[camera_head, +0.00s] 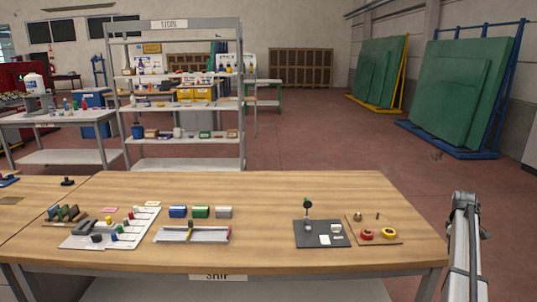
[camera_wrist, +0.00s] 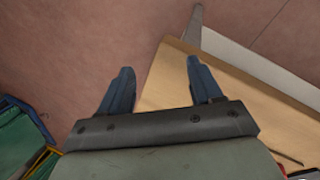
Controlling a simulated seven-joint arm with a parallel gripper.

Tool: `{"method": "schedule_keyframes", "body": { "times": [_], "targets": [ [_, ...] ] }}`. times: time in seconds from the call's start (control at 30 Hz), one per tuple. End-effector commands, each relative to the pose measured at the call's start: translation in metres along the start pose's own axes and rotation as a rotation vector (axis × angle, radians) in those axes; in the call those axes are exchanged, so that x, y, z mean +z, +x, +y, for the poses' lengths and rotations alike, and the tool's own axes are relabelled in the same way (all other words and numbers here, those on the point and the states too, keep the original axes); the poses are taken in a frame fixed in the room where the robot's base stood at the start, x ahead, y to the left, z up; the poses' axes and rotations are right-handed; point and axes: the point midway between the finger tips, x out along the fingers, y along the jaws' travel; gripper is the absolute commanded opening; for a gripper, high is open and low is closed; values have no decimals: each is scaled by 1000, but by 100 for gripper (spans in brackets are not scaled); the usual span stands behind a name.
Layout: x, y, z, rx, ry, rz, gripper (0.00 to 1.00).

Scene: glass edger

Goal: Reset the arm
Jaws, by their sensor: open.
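My gripper (camera_wrist: 156,80) shows in the wrist view with its two dark blue fingers spread apart and nothing between them. Below the fingers are the reddish floor and a corner of the wooden workbench (camera_wrist: 165,93). In the head view my arm is upright at the right, beside the right end of the workbench (camera_head: 300,192). The gripper's fingers cannot be made out in the head view.
On the bench are a white board (camera_head: 83,240), several small boxes (camera_head: 201,212), a grey tray (camera_head: 192,238), a dark mat (camera_head: 312,240) and tape rolls (camera_head: 389,233). Behind stand a shelf rack (camera_head: 176,164) and green glass racks (camera_head: 460,95). The floor between is clear.

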Motion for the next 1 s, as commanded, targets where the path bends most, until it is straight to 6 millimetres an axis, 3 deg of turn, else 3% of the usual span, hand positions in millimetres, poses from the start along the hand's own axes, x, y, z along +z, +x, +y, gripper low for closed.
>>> {"method": "schedule_keyframes", "body": {
  "times": [0.03, 0.13, 0.2, 0.3, 0.47, 0.57, 0.8, 1.0],
  "targets": [
    [28, 12, -4, 5, -4, -38, 64],
    [71, 38, -13, 11, -20, -110, 64],
    [92, 59, -27, 5, -27, -153, 64],
    [101, 85, -52, -10, -30, -185, 64],
    [90, 127, -107, -47, -15, -202, 64],
    [74, 154, -150, -79, 2, -202, 64],
    [38, 207, -262, -158, 59, -203, 64],
    [22, 240, -358, -224, 110, -221, 64]
  ]
}}
